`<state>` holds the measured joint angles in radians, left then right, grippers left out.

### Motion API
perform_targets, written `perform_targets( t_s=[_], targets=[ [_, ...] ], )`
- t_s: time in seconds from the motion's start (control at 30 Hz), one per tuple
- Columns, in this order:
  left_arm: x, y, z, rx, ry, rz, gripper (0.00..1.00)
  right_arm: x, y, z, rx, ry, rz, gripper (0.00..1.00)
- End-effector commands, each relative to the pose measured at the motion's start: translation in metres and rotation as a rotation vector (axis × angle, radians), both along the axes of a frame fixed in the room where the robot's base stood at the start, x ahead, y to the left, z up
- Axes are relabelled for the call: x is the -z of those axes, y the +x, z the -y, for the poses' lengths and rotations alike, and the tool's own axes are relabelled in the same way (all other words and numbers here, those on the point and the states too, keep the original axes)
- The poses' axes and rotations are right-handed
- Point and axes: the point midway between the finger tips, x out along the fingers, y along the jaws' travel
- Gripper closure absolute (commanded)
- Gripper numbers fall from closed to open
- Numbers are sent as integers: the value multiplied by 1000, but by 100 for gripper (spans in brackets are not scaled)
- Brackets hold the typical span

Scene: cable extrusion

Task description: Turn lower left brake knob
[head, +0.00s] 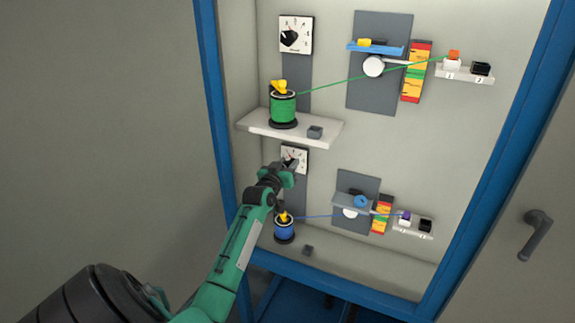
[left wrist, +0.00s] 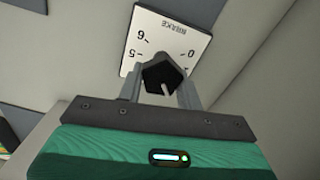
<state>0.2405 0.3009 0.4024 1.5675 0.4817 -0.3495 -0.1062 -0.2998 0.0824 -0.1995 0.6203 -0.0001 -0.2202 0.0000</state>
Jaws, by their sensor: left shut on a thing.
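The lower left brake knob (left wrist: 163,79) is a black knob on a white dial plate (left wrist: 168,35) marked with numbers and "BRAKE". In the left wrist view it sits between the two grey fingers of my left gripper (left wrist: 161,88), which is shut on it. In the head view my green left arm reaches up to the lower dial (head: 294,158), and my left gripper (head: 290,167) hides much of it. The knob's white pointer mark faces down toward the gripper in the left wrist view. My right gripper is not in view.
Above the lower dial a white shelf (head: 250,123) carries a green spool (head: 283,106). A blue spool (head: 284,231) stands below my gripper, its cable running right. The upper brake dial (head: 296,35) is higher up. A blue frame (head: 218,120) edges the cabinet.

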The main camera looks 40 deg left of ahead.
Motion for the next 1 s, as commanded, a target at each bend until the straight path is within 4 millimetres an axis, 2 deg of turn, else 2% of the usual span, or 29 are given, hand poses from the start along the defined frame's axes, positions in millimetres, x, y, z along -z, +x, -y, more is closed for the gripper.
perform_targets(
  t_s=[0.07,0.1,0.2,0.47,0.63,0.77,1.0],
  targets=[
    [0,0,0,0,0,0,87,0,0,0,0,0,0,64],
    [0,0,0,0,0,0,58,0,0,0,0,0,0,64],
    [0,0,0,0,1,0,44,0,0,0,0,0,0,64],
    [0,0,0,0,1,0,44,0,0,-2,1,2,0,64],
    [1,-10,3,0,2,0,44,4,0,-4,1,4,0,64],
    [3,-28,9,1,1,1,44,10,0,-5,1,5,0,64],
    [4,-73,23,0,3,-1,44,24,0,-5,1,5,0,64]
  ],
)
